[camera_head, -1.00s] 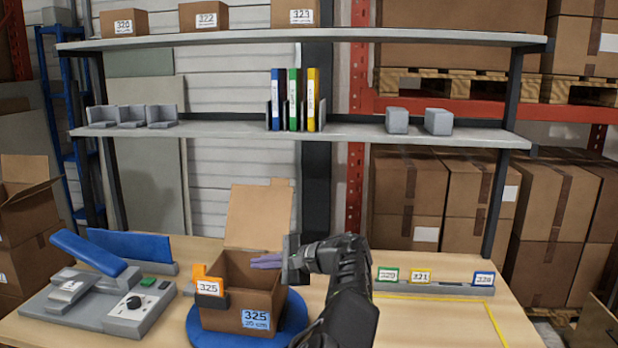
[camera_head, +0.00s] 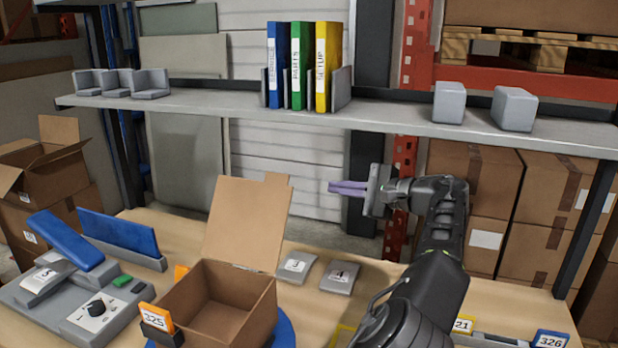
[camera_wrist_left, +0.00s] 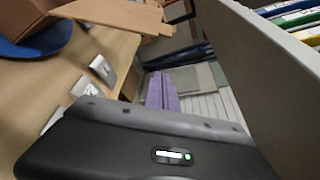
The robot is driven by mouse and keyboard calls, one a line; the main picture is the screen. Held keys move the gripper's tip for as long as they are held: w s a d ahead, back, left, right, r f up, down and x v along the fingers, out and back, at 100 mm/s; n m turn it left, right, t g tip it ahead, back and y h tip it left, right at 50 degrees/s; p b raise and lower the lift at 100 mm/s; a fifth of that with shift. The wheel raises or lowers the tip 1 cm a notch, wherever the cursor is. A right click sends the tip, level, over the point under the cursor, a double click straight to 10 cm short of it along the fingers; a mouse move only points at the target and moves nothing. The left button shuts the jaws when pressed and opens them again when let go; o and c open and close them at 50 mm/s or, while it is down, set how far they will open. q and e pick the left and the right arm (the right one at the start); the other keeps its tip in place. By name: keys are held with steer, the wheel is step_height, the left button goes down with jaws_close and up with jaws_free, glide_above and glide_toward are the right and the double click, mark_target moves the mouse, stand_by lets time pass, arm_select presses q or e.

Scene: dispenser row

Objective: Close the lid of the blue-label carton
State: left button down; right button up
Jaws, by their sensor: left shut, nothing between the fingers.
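The open carton (camera_head: 217,318) stands on a blue round base (camera_head: 284,330) at the bottom of the head view. Its front label is cut off below the picture. Its lid (camera_head: 247,222) stands up at the back edge, leaning slightly back. The carton's inside looks empty where it shows. My left gripper (camera_head: 346,187) has purple fingers shut together with nothing between them. In the head view they are in the air to the right of the lid, apart from it and pointing left. The fingers show in the left wrist view (camera_wrist_left: 161,92), with cardboard (camera_wrist_left: 118,14) at upper left.
A shelf (camera_head: 400,122) with binders (camera_head: 297,66) and grey blocks (camera_head: 513,108) runs above and behind the gripper. Two grey tagged plates (camera_head: 340,276) lie right of the carton. A grey device (camera_head: 95,300) with a blue lever stands left. An orange 325 tag (camera_head: 157,318) is at the carton's left.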

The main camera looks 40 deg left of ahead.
arm_select(q)
steer(key=s+a+p, duration=0.2)
steer(key=s+a, duration=0.1)
steer(key=a, duration=0.6)
steer(key=shift+s+r, duration=0.2)
steer(key=shift+s, duration=0.1)
steer(key=shift+d, duration=0.1)
stand_by(0.5)
